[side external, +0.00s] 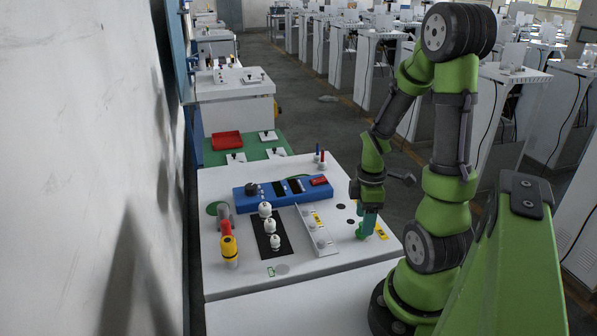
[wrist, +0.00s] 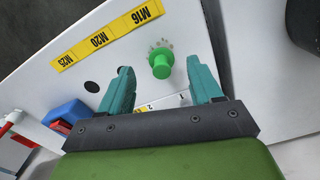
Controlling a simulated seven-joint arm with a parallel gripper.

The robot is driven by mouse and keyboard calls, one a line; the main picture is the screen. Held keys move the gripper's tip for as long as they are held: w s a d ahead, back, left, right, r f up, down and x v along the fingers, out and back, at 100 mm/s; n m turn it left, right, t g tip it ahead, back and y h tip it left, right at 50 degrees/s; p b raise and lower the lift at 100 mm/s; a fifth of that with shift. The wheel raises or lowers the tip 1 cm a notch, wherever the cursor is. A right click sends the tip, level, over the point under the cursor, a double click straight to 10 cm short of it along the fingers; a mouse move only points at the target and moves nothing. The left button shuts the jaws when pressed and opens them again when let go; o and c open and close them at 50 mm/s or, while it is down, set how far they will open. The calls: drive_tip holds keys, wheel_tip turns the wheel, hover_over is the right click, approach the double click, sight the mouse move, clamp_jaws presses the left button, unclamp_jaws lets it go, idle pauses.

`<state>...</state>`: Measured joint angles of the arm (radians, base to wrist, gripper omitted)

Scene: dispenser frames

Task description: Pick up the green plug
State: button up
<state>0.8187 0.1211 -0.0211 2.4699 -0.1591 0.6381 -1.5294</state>
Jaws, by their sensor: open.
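The green plug (wrist: 161,66) stands on the white table in the wrist view, with small specks on the surface beside it. My gripper (wrist: 159,78) has two teal fingers spread apart, one to each side of the plug in the picture, with nothing held. No contact with the plug shows. In the side external view my gripper (side external: 369,218) is low over the right part of the table, and a green piece (side external: 361,232) shows at its fingers; the fingers partly cover that spot.
A yellow strip marked M25, M20, M16 (wrist: 107,38) lies beyond the plug. A blue block (side external: 284,192), white knobbed pieces on a black strip (side external: 268,246), a grey bracket (side external: 318,243) and a red-and-yellow piece (side external: 228,242) stand to the left. Dark round holes dot the tabletop.

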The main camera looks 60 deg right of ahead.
wheel_tip(320, 180, down, 3)
drive_tip(key=shift+w+a+f, duration=0.1)
drive_tip(key=shift+a+f, duration=0.05)
drive_tip(key=c, duration=1.1)
